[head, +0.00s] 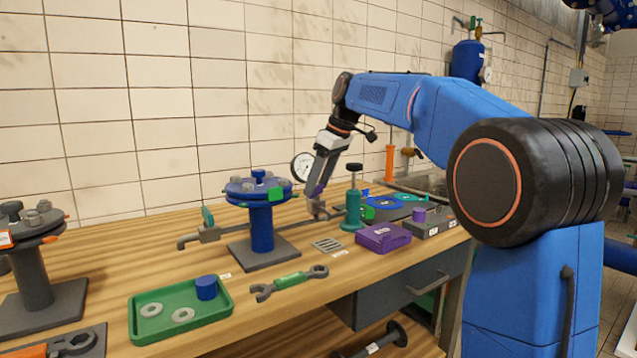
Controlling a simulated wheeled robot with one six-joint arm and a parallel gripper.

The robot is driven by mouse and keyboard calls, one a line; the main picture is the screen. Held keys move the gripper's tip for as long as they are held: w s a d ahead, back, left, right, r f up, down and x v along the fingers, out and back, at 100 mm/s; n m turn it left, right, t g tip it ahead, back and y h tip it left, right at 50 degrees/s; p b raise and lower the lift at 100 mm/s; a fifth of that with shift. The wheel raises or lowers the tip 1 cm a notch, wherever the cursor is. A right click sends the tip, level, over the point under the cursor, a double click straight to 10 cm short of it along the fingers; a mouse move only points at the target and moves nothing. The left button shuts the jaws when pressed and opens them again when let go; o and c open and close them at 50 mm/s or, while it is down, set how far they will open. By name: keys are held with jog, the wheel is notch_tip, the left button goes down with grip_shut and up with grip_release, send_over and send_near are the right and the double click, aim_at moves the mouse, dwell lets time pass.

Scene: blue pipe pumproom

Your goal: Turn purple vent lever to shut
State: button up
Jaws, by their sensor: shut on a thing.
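The purple vent lever shows only as a small purple patch (318,189) at my gripper, by the grey pipe run behind the blue flange stand (262,230). My gripper (317,207) reaches down from the upper right, and its jaws are shut on the lever. The jaws hide most of the lever, so its exact angle cannot be told. A round white gauge (303,167) stands just left of my gripper.
A green post (353,205) stands close right of my gripper. A purple box (383,237) and a grey tray (430,229) lie farther right. In front are a slotted grey plate (327,245), a green-handled wrench (288,281) and a green tray (140,328).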

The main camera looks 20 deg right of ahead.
jog(key=shift+a+m+t+h, duration=0.1)
jog(key=shift+m+t+h, duration=0.3)
jog(key=shift+m, duration=1.1)
jog(key=shift+a+m+t+h, duration=0.15)
jog(key=shift+m+h, duration=0.45)
jog(key=shift+m, duration=0.9)
jog(key=shift+d, duration=0.1)
jog(key=o, duration=1)
jog(key=shift+s, duration=0.1)
jog(key=shift+o, duration=0.2)
jog(key=shift+r, duration=0.1)
jog(key=v, duration=1.7)
jog(key=shift+s+r, duration=0.1)
